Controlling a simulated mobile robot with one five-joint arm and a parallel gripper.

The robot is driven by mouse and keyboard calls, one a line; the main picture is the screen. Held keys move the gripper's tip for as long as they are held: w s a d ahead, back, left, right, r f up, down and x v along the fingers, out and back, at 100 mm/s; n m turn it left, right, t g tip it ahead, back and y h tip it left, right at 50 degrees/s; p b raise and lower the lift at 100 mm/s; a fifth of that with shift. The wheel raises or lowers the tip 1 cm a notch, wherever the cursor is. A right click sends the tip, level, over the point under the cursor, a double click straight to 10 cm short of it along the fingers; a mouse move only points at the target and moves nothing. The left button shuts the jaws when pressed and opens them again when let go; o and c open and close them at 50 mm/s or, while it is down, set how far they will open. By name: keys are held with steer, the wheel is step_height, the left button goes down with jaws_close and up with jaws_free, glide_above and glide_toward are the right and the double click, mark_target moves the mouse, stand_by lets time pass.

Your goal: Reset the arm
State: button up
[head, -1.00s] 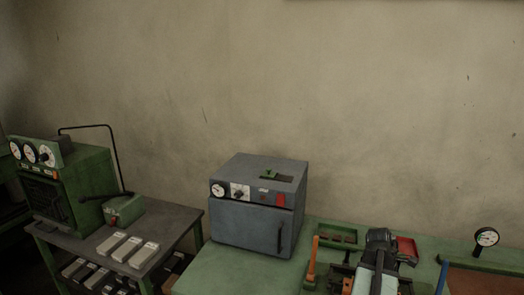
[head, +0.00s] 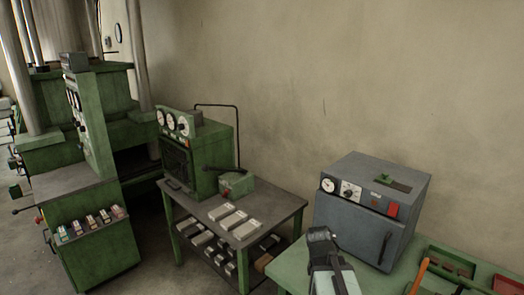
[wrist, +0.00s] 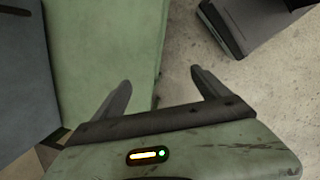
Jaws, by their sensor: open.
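My arm shows at the bottom of the head view, in front of the green bench and the grey oven. In the wrist view my gripper (wrist: 160,92) is open, with its two dark fingers well apart and nothing between them. Below the fingers lie the edge of a green bench top (wrist: 105,50) and the pale floor (wrist: 275,90). My fingertips are not clearly made out in the head view.
A grey oven (head: 358,220) stands on the green bench (head: 292,262). Left of it, a low table (head: 285,205) carries a green gauge unit (head: 205,160) and pale blocks (head: 235,220). A large green machine (head: 95,215) stands at far left. Pale floor (head: 155,265) lies between.

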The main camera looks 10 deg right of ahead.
steer(key=s+a+m+y, duration=0.1)
steer(key=a+m+y, duration=0.1)
steer(key=a+m, duration=0.9)
steer(key=shift+s+f+m, duration=0.2)
steer(key=shift+s+m, duration=0.05)
steer(key=shift+m, duration=0.35)
